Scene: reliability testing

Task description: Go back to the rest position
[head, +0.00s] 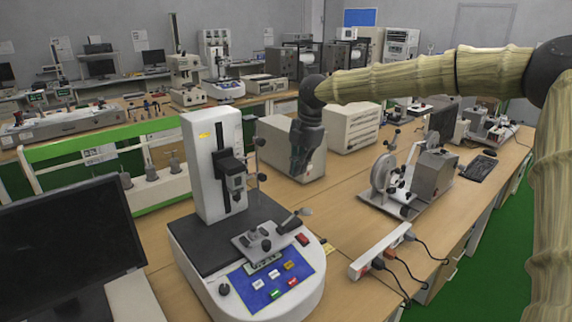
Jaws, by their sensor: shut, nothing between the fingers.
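My gripper (303,160) hangs from the end of my arm near the middle of the head view, pointing down. It is dark, its fingers are together, and nothing shows between them. It appears in front of a beige box instrument (283,143) on the wooden bench and hides part of its right side. I cannot tell the exact gap between them. My arm reaches in from the right, its upper links raised above the bench.
A white test machine (212,172) with a blue button panel stands left of my gripper. A metal wheel device (432,172) and a power strip (381,250) lie to the right. A dark monitor (62,245) is at front left. Bare bench (335,205) shows below my gripper.

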